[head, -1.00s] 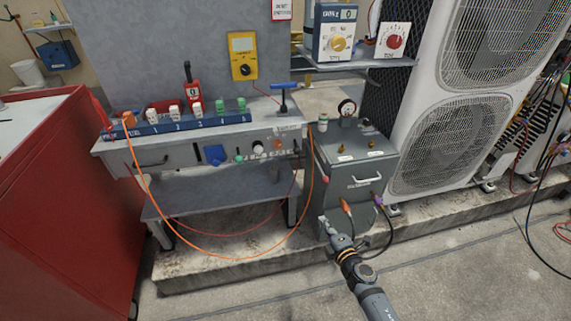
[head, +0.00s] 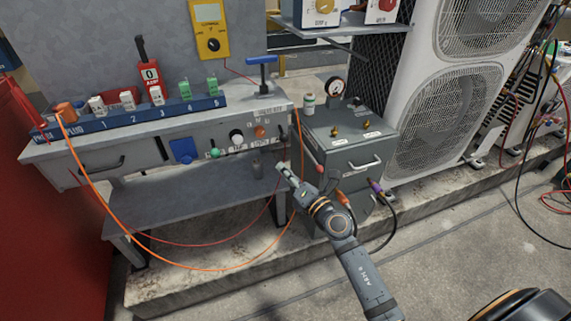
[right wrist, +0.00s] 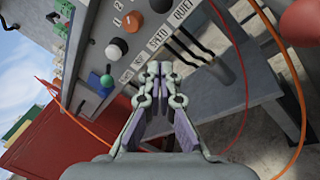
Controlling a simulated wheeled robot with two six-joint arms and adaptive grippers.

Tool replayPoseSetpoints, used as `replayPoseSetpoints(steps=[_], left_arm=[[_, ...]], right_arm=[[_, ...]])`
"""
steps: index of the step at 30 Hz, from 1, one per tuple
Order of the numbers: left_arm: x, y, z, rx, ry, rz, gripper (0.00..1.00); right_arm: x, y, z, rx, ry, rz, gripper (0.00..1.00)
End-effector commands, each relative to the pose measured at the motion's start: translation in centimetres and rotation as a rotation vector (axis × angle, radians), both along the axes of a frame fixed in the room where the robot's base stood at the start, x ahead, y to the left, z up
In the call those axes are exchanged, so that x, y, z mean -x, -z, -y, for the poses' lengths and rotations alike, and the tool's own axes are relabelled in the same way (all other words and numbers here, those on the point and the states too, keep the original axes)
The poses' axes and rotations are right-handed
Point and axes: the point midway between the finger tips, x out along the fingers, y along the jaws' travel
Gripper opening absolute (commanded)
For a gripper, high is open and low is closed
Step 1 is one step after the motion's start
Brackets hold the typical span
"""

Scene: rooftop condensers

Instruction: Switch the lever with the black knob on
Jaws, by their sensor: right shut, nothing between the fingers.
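In the right wrist view the dark-and-white knob (right wrist: 116,47) is at upper left, beyond my fingertips. My right gripper (head: 283,169) is below and right of the knob, apart from it, in front of the bench's right end. Its fingers (right wrist: 160,68) are together and empty. My left gripper is not in view.
An orange cable (head: 160,257) loops below the bench. A grey box (head: 340,150) with a gauge and plugged cables stands right of the bench. A red block (head: 150,77) with a black handle stands on the bench top.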

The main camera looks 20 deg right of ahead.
Motion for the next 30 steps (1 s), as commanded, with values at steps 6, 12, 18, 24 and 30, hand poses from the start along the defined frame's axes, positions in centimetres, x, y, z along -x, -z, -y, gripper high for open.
replayPoseSetpoints(steps=[6,12,18,24,30], left_arm=[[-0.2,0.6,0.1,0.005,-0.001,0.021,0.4],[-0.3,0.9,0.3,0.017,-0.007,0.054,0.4],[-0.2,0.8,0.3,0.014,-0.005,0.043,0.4],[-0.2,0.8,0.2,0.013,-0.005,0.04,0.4],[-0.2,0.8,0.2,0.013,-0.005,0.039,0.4]], right_arm=[[-4.6,-0.4,-1.5,-0.003,0.0,0.003,0.0],[-7.4,-1.3,-1.6,0.005,0.0,0.002,0.0],[-7.0,-2.6,0.4,0.002,0.0,0.001,0.0],[-6.9,-2.9,0.9,0.0,0.0,0.0,0.0],[-6.8,-2.9,0.9,-0.001,0.0,0.0,0.0]])
